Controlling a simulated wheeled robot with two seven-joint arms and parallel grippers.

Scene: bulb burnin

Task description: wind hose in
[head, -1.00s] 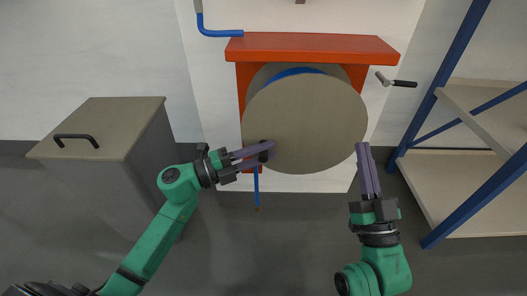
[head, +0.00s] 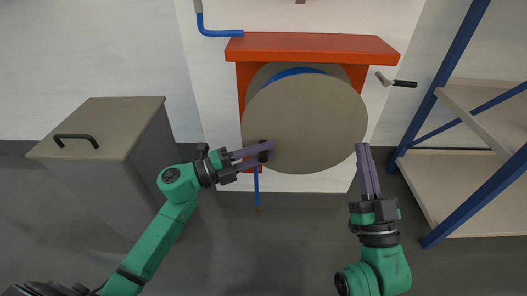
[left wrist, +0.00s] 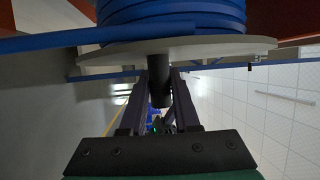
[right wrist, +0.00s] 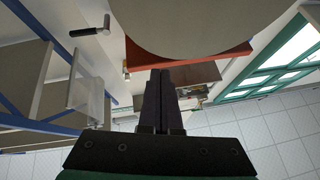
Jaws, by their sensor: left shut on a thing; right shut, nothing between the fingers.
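The hose reel shows a large round beige disc (head: 310,120) facing me under an orange-red bracket (head: 312,48). Blue hose (left wrist: 170,20) is wound behind the disc, and its loose end (head: 256,190) hangs below the disc's lower left edge. My left gripper (head: 270,151) is at the disc's lower left, shut on a dark crank knob (left wrist: 160,85) that sticks out from the disc. My right gripper (head: 361,147) is shut and empty, pointing up beside the disc's lower right edge. In the right wrist view its fingers (right wrist: 160,75) are together below the disc.
A grey box with a black handle (head: 76,138) stands at the left. A blue-framed shelf (head: 470,180) stands at the right. A small lever with a black grip (head: 404,84) is on the wall right of the reel. A blue pipe (head: 215,32) runs at upper left.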

